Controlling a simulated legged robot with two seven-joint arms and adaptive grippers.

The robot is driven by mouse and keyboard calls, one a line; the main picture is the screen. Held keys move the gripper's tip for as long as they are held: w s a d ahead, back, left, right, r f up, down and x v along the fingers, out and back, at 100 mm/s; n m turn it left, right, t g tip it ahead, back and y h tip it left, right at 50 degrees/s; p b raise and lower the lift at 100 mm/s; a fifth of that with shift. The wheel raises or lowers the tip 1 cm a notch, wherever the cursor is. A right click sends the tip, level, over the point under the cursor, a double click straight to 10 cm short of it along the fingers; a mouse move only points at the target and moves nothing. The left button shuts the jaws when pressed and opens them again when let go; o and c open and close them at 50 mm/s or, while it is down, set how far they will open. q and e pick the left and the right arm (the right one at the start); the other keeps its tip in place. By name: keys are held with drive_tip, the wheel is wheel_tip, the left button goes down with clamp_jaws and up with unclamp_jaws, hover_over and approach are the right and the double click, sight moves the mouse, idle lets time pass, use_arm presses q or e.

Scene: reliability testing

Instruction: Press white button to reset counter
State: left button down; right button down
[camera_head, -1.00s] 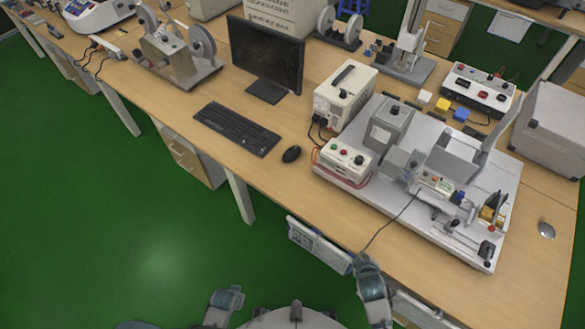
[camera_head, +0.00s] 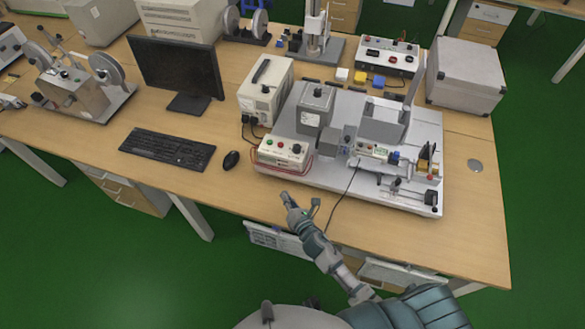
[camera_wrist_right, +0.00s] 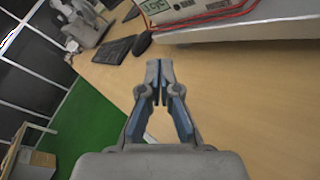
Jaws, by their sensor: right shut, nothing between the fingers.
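My right gripper (camera_head: 286,197) is just above the table's front edge, in front of a white control box (camera_head: 284,150). Its fingers (camera_wrist_right: 158,68) are together and empty in the wrist view. The control box has green, red and dark knobs or buttons on top, and its lower front (camera_wrist_right: 185,10) shows at the top of the wrist view. A small unit with a greenish display (camera_head: 379,151), which may be the counter, sits on the grey test rig (camera_head: 340,180). I cannot make out which button is the white one. My left gripper is out of view.
A mouse (camera_head: 231,160) and a keyboard (camera_head: 167,149) lie left of the control box. A white power unit (camera_head: 265,88) stands behind it. Bare tabletop (camera_head: 235,190) lies to the left.

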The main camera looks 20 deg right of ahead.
sight(295, 167)
drive_tip(key=w+d, duration=0.4)
drive_tip(key=w, duration=0.3)
drive_tip(key=shift+w+d, duration=0.15)
drive_tip(key=shift+d, duration=0.05)
idle(0.4)
drive_tip(key=shift+d, duration=0.3)
drive_tip(key=shift+a, duration=0.3)
drive_tip(key=shift+d, duration=0.2)
idle(0.3)
drive_tip(key=shift+w+d+r, duration=0.1)
drive_tip(key=shift+w+d, duration=0.15)
drive_tip(key=shift+w, duration=0.1)
